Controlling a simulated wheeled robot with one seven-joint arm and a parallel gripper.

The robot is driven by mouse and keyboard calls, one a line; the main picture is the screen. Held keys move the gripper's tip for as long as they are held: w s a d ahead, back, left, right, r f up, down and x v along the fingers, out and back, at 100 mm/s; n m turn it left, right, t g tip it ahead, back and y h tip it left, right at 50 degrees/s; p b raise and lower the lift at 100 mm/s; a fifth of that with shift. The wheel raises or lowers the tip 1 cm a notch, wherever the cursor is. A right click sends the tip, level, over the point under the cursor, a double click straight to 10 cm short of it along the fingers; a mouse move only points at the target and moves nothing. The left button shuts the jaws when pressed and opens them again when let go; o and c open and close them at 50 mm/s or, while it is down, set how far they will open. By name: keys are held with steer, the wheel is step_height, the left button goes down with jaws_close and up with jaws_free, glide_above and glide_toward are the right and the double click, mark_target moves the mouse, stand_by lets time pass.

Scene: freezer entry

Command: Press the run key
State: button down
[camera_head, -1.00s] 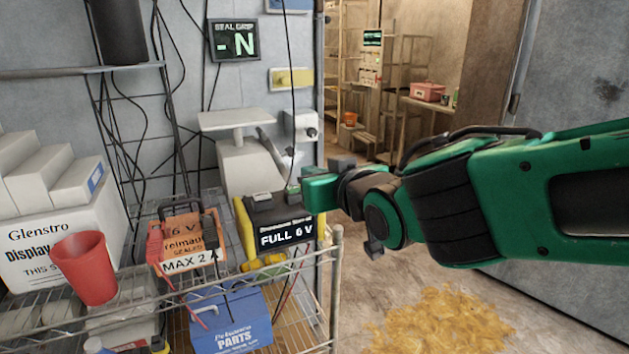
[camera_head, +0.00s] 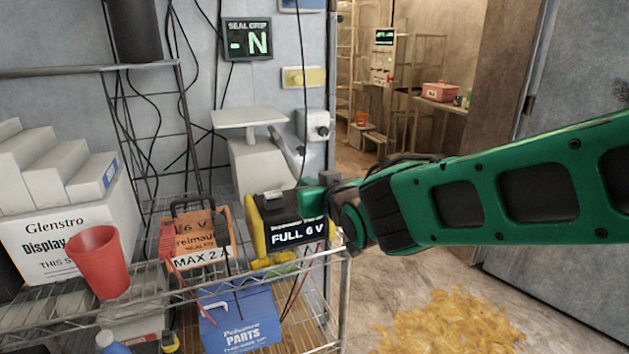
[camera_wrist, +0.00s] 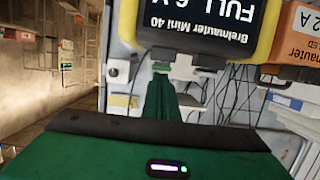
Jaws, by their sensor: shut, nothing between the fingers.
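No key marked "run" is legible in either view. A yellow-and-black unit labelled "FULL 6 V" (camera_head: 297,234) stands on the wire shelf, with a small grey piece on top. In the wrist view the same unit (camera_wrist: 196,22) appears upside down at the top, with "Brelnauter Mini 40" on its face. My gripper (camera_head: 312,197) is at the unit's upper right side in the head view; its fingertips are hidden there. In the wrist view my green gripper fingers (camera_wrist: 165,95) are together and empty, pointing toward the wall beyond the unit. I cannot tell whether they touch anything.
An orange unit labelled "MAX 2 A" (camera_head: 203,258), a red cup (camera_head: 99,262) and a blue parts box (camera_head: 240,325) crowd the wire rack. The wall holds a "SEAL GRIP" display (camera_head: 247,39), a yellow panel (camera_head: 304,77) and a white knob box (camera_head: 315,126). Yellow scraps (camera_head: 450,322) cover floor at right.

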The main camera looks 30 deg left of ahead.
steer(key=shift+f, duration=0.1)
steer(key=shift+f, duration=0.75)
steer(key=shift+s+d+f, duration=0.1)
steer(key=shift+f, duration=0.3)
step_height(320, 180, up, 5)
steer(key=shift+d+r, duration=0.1)
steer(key=shift+r, duration=0.1)
steer(key=v, duration=0.9)
steer(key=shift+d, duration=0.25)
steer(key=shift+s+r, duration=0.1)
